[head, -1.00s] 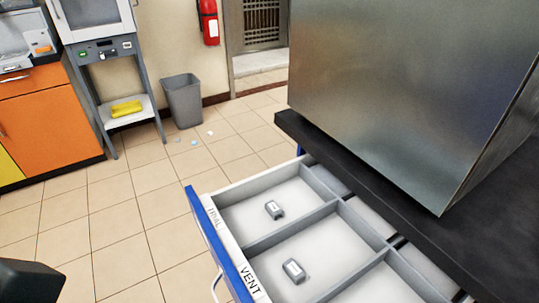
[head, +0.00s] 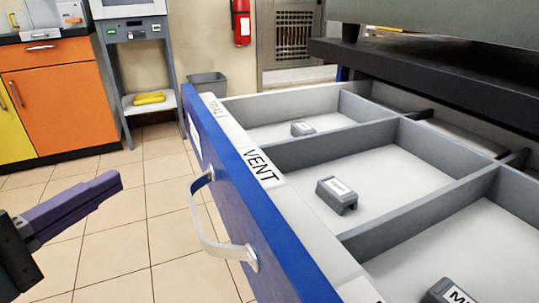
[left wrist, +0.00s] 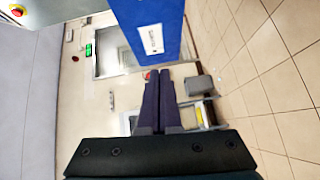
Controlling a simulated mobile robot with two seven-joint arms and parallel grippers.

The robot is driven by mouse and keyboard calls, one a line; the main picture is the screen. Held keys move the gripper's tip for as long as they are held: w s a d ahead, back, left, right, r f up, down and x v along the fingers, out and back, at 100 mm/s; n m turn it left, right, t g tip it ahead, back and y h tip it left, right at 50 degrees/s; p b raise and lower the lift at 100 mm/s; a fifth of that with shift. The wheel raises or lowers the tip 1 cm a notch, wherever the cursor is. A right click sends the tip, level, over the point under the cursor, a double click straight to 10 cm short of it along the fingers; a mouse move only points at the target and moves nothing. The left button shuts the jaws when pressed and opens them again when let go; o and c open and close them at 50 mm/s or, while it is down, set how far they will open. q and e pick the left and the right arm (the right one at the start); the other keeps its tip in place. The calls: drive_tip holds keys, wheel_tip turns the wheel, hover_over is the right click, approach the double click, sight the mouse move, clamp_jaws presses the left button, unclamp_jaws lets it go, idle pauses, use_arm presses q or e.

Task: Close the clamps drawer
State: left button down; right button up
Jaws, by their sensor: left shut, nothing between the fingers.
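The clamps drawer (head: 228,165) has a blue front with a pale bow handle (head: 207,232) and stands pulled out from under the dark worktop. Grey dividers split its inside into compartments. Small grey labelled clamps lie in them: one at the back (head: 302,128), one behind the VENT label (head: 338,194) and one at the near edge (head: 449,291). My left gripper (head: 118,180) is shut and empty, in front of the drawer front and apart from the handle. In the left wrist view its fingers (left wrist: 162,76) point toward the blue drawer front (left wrist: 150,35). My right gripper is not in view.
The dark worktop (head: 400,62) overhangs the drawer's back and carries a large metal box. An orange cabinet (head: 62,108), a grey stand with a yellow item (head: 149,98) and a grey bin (head: 208,84) stand behind. Tiled floor before the drawer is clear.

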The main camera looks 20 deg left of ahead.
use_arm(q)
drive_tip(key=a+f+n, duration=0.1)
drive_tip(key=y+b, duration=0.1)
drive_tip(key=b, duration=0.1)
approach(193, 133)
drive_tip(key=w+a, duration=0.3)
drive_tip(key=shift+w+d+f+n+t, duration=0.2)
drive_tip(key=shift+w+d, duration=0.25)
drive_tip(key=shift+w, duration=0.15)
drive_tip(key=shift+w+d+f+n+t, duration=0.1)
drive_tip(key=shift+w+d+f+t, duration=0.1)
drive_tip(key=shift+w+d, duration=0.5)
drive_tip(key=shift+w, duration=0.15)
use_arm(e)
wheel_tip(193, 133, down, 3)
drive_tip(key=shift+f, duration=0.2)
